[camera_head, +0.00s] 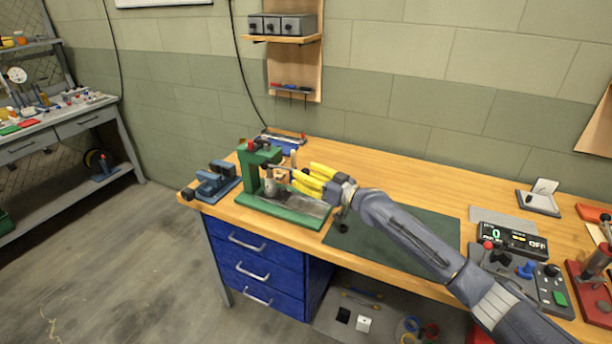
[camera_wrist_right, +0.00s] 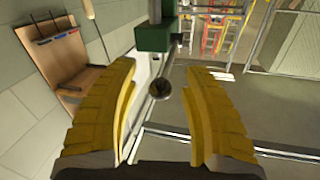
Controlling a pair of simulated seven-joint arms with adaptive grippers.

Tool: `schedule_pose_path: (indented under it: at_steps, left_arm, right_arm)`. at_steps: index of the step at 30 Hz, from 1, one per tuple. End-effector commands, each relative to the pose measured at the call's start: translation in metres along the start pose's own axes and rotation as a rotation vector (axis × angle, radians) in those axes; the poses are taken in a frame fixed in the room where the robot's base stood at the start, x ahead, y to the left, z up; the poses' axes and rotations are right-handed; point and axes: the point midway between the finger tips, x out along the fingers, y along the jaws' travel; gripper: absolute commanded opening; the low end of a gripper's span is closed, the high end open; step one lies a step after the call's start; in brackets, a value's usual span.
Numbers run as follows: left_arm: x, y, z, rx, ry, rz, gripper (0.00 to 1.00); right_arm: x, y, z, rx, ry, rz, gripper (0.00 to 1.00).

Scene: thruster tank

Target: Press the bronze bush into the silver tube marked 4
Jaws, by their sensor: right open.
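The green press (camera_head: 258,176) stands near the bench's left end. A small grey cylinder (camera_head: 270,187) stands under its ram; it may be the silver tube, but no number is readable. I cannot make out the bronze bush. My right gripper (camera_head: 304,178) is beside the press, at its right, with yellow fingers. In the right wrist view its fingers are apart, and a dark round knob (camera_wrist_right: 160,89) shows between their tips. The knob appears to be the end of the press lever; I see no clear contact. The press's green head (camera_wrist_right: 154,38) is beyond it. My left gripper is out of view.
A blue vice (camera_head: 212,180) stands left of the press. A dark green mat (camera_head: 385,236) lies under my right arm. A control box (camera_head: 530,277) and a red stand (camera_head: 590,280) are at the right. A wall shelf (camera_head: 285,39) hangs above the press.

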Motion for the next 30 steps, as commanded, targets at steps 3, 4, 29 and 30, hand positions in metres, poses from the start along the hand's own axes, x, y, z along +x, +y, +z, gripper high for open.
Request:
schedule_pose_path:
  at_steps: [3,4,29,30]
  left_arm:
    - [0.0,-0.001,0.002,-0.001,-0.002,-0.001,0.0]
    - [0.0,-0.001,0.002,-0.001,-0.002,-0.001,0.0]
    - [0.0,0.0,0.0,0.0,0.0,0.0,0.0]
    - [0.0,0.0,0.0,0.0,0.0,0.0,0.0]
  right_arm:
    - [-0.002,0.0,-0.001,0.0,0.001,0.0,0.46]
    - [-0.003,0.0,-0.001,0.0,0.001,0.0,0.46]
    - [-0.113,0.0,0.001,0.0,-0.001,0.0,0.46]
    - [-0.115,0.0,0.0,0.0,-0.001,0.0,0.46]
